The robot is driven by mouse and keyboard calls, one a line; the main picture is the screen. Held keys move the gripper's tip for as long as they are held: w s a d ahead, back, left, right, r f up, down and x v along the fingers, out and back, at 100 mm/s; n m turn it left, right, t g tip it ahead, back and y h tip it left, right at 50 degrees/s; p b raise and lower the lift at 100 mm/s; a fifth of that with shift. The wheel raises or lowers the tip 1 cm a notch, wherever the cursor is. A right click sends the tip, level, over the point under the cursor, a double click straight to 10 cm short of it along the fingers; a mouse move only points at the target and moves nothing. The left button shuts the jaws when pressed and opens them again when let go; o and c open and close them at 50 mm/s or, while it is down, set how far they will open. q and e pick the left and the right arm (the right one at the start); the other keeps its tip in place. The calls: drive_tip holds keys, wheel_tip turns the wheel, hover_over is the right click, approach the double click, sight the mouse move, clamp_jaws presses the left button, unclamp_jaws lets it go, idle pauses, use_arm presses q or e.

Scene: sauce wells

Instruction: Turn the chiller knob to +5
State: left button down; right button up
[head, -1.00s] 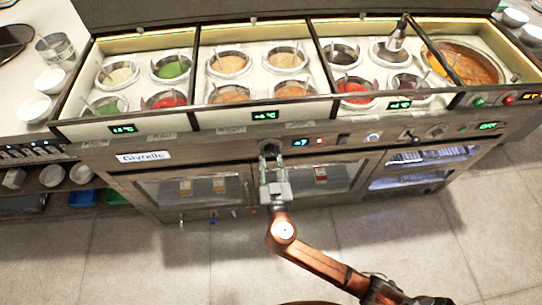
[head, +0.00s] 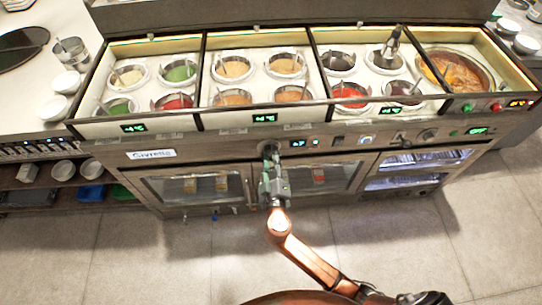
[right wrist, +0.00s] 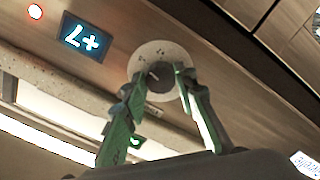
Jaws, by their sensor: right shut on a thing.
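The chiller knob (right wrist: 160,78) is a dark round knob on a pale round plate on the chiller's wooden front panel. My right gripper (right wrist: 161,82) has its two green-lined fingers shut on it, one on each side. In the head view the right gripper (head: 269,155) points at the panel and hides most of the knob. The small display (head: 298,143) just right of the knob is blurred in the head view. In the right wrist view the display (right wrist: 83,37) appears upside down and reads +7. My left gripper is not in view.
Above the panel are open wells with several sauce pots (head: 233,67). Other switches and a dial (head: 428,134) are along the panel to the right. Glass doors (head: 200,185) are below.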

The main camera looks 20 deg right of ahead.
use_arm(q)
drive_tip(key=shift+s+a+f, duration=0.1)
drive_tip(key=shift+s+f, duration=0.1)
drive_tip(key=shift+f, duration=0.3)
use_arm(e)
drive_tip(key=shift+a+n, duration=0.1)
drive_tip(key=shift+n, duration=0.2)
drive_tip(key=o, duration=1.2)
drive_tip(key=shift+c, duration=0.2)
drive_tip(key=shift+s+a, duration=0.1)
drive_tip(key=shift+s, duration=0.4)
drive_tip(key=v, duration=1.1)
